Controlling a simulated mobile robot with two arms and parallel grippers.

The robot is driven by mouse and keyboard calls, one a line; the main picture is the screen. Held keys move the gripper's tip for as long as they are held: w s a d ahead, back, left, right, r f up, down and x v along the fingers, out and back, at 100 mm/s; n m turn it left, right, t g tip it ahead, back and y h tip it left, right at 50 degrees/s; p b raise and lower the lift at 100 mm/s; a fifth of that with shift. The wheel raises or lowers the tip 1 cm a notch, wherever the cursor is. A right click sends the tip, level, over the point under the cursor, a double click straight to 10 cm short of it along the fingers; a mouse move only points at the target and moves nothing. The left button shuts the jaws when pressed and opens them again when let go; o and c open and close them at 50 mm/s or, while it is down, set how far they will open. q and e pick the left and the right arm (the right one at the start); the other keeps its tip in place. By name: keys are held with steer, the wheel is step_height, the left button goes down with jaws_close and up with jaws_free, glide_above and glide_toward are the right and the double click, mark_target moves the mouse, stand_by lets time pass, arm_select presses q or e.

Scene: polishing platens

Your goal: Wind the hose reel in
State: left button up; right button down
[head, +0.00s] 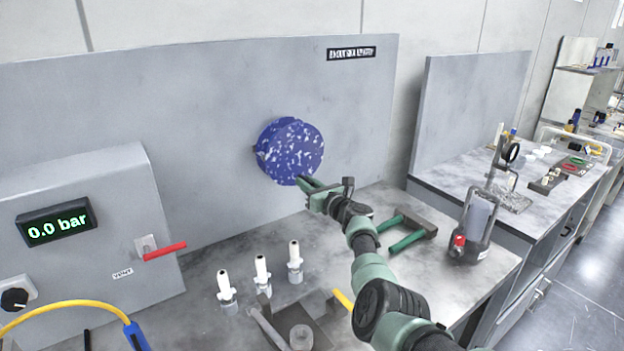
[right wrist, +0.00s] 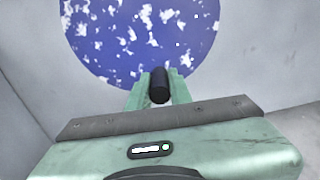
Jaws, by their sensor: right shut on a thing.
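The hose reel is a round blue disc with white specks (head: 289,148), mounted on the upright grey panel. It also fills the top of the right wrist view (right wrist: 140,35). My right gripper (head: 306,183) is at the reel's lower edge. In the right wrist view its jaws (right wrist: 159,88) are shut on a short dark handle (right wrist: 159,86) that stands out in front of the disc. In the head view the gripper hides the handle. My left gripper is not in view.
A grey box with a "0.0 bar" display (head: 57,222) and a red lever (head: 165,251) stands left. Several white nozzles (head: 261,269) stand on the bench below the reel. A green-handled tool (head: 408,238) and a dark bottle-like device (head: 472,225) are right of my arm.

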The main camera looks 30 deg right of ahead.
steer(key=shift+s+a+m+p, duration=0.1)
steer(key=shift+a+m+p, duration=0.4)
steer(key=shift+m, duration=0.2)
steer(key=shift+f, duration=0.1)
steer(key=shift+a+f+m, duration=0.1)
steer(key=shift+m, duration=0.2)
steer(key=c, duration=1.3)
jaws_free()
steer(key=shift+a, duration=0.1)
